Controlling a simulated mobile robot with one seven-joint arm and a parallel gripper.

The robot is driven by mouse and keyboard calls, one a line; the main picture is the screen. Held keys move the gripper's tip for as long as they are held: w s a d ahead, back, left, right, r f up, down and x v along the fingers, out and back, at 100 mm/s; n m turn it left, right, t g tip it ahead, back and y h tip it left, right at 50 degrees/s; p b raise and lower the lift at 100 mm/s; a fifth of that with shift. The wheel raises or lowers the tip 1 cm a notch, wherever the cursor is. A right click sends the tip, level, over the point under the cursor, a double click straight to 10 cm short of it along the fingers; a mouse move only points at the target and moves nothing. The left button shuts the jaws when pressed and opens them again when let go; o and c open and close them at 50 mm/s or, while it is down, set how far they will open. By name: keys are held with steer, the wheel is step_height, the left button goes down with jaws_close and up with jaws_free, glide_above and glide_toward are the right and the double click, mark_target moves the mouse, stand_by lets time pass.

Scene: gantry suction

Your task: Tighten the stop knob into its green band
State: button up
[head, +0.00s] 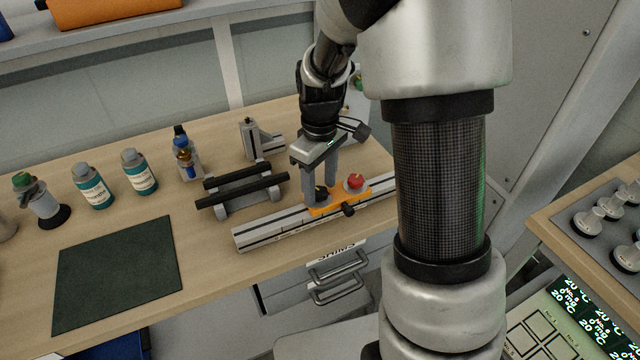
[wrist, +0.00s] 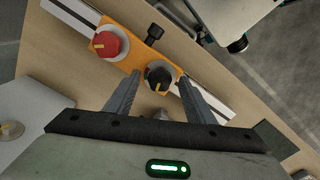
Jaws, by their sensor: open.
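An orange carriage (head: 340,199) sits on a slotted metal rail (head: 270,231) near the table's front edge; the wrist view shows the carriage (wrist: 127,60) from above. It carries a red knob (wrist: 108,42) with a yellow mark and a black knob (wrist: 158,77) with a yellow pointer. A small black side knob (wrist: 154,34) sticks out of the carriage's front edge.
A stand with two black bars (head: 245,190) and a grey bracket (head: 262,140) stand behind the rail. Several bottles (head: 138,172) line the table's left back. A dark green mat (head: 118,272) lies at left. Drawer handles (head: 338,265) project below the front edge.

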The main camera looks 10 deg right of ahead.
steer(key=c, duration=1.1)
steer(key=shift+o, duration=0.2)
steer(key=shift+m, duration=0.3)
steer(key=shift+r+m+p, duration=0.1)
steer(key=shift+m+p, duration=0.3)
steer(key=shift+m, duration=2.6)
steer(key=o, duration=1.1)
steer(key=shift+c, duration=0.2)
